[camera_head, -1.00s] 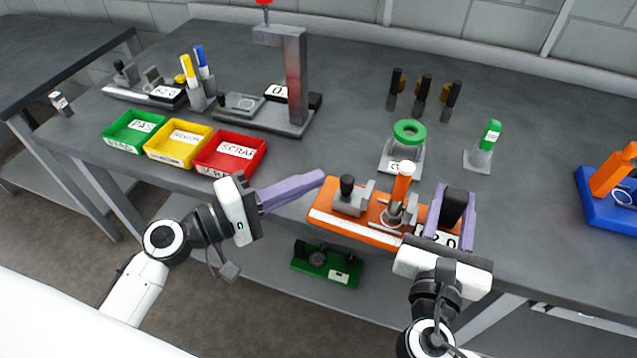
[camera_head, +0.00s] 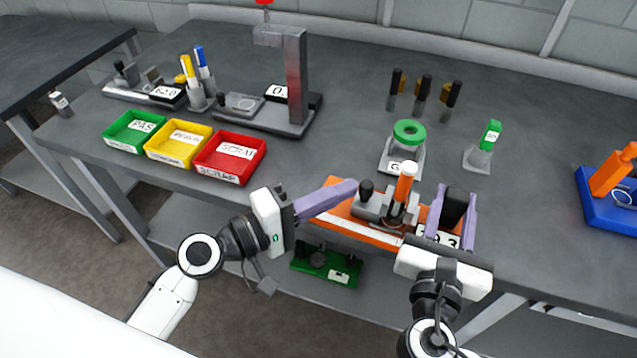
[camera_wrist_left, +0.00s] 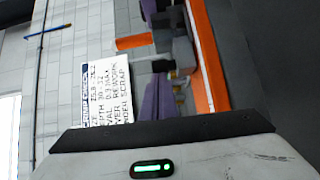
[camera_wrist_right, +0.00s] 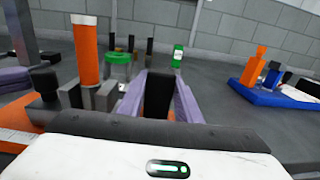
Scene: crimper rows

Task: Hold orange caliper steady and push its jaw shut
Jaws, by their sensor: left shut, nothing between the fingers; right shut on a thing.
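The orange caliper (camera_head: 352,214) lies at the table's front edge. Its grey sliding jaw with a black knob (camera_head: 366,190) stands close beside an orange, white-topped cylinder (camera_head: 404,185), which is upright at the other jaw. I cannot tell whether they touch. My left gripper (camera_head: 354,186) is shut and empty, its tips at the left side of the sliding jaw. In the left wrist view the jaw (camera_wrist_left: 182,52) is just past the purple fingers. My right gripper (camera_head: 456,200) is shut on the caliper's black block (camera_wrist_right: 158,95) at the right end, above a partly hidden number display (camera_head: 425,232).
Green, yellow and red trays (camera_head: 228,174) stand to the left. A grey stand (camera_head: 292,100) is behind them. A green-ringed gauge (camera_head: 408,135) and a green-capped piece (camera_head: 488,140) stand behind the caliper. A blue caliper (camera_head: 605,212) is far right. A green caliper (camera_head: 325,265) is below the table.

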